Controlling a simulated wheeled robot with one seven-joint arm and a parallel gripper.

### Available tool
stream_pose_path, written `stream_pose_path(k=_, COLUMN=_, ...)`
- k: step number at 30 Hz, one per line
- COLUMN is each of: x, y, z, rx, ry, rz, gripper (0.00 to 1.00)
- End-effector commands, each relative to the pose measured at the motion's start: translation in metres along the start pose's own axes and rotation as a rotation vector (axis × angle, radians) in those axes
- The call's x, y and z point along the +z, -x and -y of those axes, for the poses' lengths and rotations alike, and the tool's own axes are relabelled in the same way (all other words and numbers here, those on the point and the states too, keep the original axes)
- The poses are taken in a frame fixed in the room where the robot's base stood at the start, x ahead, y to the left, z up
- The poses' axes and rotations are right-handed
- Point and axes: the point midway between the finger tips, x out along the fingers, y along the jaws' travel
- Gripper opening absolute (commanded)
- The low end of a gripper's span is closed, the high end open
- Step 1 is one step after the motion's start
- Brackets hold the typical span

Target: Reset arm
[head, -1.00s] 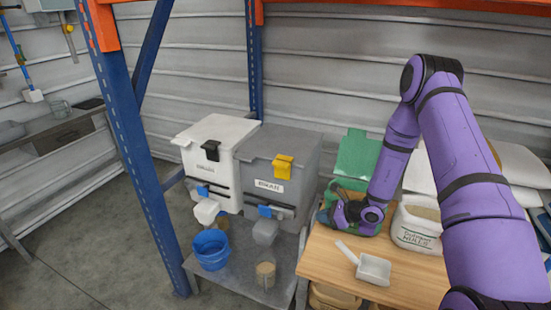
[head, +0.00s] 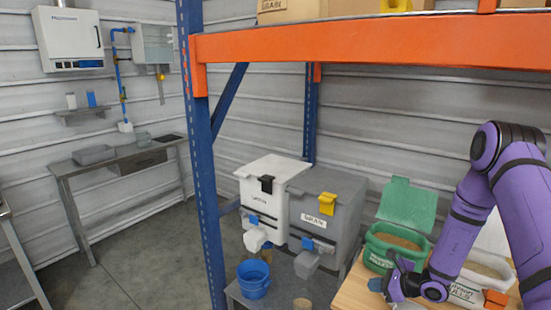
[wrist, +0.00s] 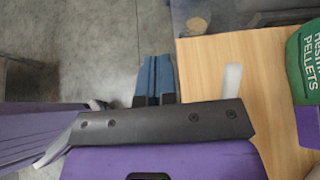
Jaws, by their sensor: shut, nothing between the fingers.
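My gripper (head: 378,285) is at the lower right of the head view, low in front of the green tub (head: 384,262) with its raised lid. In the wrist view, its blue fingers (wrist: 153,78) are closed together with nothing between them. They point past the left edge of the wooden table (wrist: 205,62), over the grey floor area. My purple arm comes in from the right of the head view, bent at the elbow, and hides part of a white bag-like tub (head: 470,294).
A white hopper (head: 262,190) and a grey hopper (head: 325,215) stand left of the table, with a blue bucket (head: 253,280) below. A blue rack post (head: 203,160) and orange beam (head: 330,47) are close. A sink bench (head: 120,160) stands at far left.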

Motion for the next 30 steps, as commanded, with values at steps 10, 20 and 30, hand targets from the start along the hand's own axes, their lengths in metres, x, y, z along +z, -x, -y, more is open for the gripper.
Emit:
stream_pose_path(k=10, x=0.039, y=0.012, z=-0.002, rx=0.049, ry=0.109, rz=0.009, gripper=0.0)
stream_pose_path(k=20, x=0.101, y=0.037, z=-0.015, rx=0.137, ry=0.301, rz=0.012, gripper=0.0)
stream_pose_path(k=30, x=0.198, y=0.092, z=-0.058, rx=0.295, ry=0.671, rz=-0.017, gripper=0.0)
